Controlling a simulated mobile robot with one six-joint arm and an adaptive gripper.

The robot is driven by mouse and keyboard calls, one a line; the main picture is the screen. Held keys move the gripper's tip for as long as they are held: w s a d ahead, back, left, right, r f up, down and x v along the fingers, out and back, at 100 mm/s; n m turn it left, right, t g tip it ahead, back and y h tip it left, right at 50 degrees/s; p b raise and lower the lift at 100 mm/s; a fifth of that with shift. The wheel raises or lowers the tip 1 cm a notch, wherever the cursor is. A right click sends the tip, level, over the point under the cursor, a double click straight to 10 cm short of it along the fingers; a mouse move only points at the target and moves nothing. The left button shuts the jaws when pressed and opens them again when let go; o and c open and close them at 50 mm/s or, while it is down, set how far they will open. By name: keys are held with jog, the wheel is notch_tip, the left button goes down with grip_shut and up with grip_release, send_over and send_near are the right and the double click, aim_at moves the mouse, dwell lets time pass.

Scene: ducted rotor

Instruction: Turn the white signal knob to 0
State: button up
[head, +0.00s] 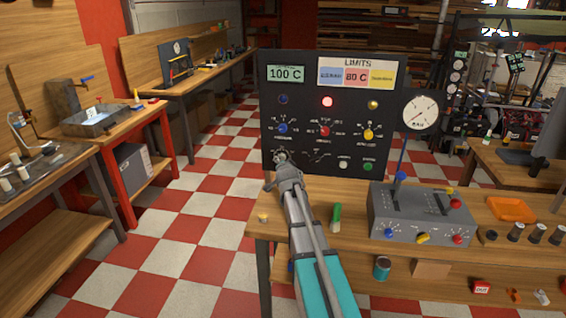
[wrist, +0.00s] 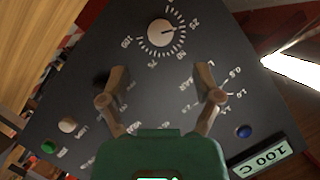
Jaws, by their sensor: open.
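The white signal knob (wrist: 160,33) is on the dark panel in the wrist view, at the top middle, inside a ring of numbered marks. A dark pointer line on it points right in that view, toward the marks near 25. My gripper (wrist: 158,82) is open, with a finger on either side below the knob in the picture and nothing between them. In the head view my gripper (head: 283,170) is in front of the panel's lower left corner and partly hides the knob there. The knob is not between the fingertips.
The panel (head: 310,88) also carries blue (head: 283,128), red (head: 325,131) and yellow (head: 368,134) knobs, with white (head: 343,165) and green (head: 367,167) buttons. A grey control box (head: 415,220) and a green-handled tool (head: 336,217) are on the bench to the right of my arm.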

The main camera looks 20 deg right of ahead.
aim_at(281, 159)
jog(key=b+x, duration=0.2)
jog(key=x, duration=0.6)
jog(key=shift+w+d+f, duration=0.1)
jog(key=shift+w, duration=0.25)
grip_shut()
jog(key=shift+d, duration=0.1)
